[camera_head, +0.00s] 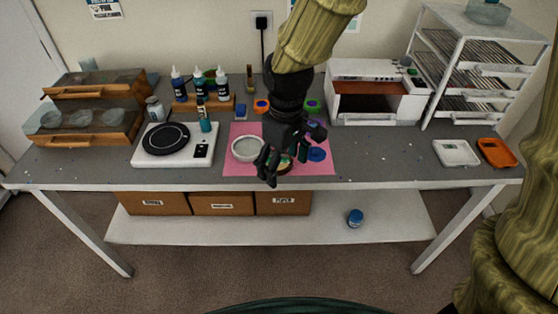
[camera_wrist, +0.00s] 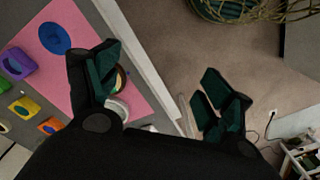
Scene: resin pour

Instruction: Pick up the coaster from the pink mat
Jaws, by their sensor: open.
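The pink mat (camera_head: 240,132) lies at the middle of the table; it also shows in the wrist view (camera_wrist: 85,22). A small round brown-rimmed piece with a greenish top (camera_head: 284,164), apparently the coaster, is on the mat near its front edge. My gripper partly covers it in both views; its brown edge shows beside a finger in the wrist view (camera_wrist: 123,77). A blue round piece (camera_head: 316,154) lies on the mat to its right, and a white round dish (camera_head: 247,149) to its left. My gripper (camera_head: 290,155) is open and empty above the mat's front part, fingers spread.
A white scale (camera_head: 197,161) with a black round plate stands left of the mat. Small coloured molds, including an orange one (camera_head: 262,106), line the mat's back. A white oven-like box (camera_head: 347,69) and rack (camera_head: 437,55) stand right. Table is clear between mat and white tray (camera_head: 456,153).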

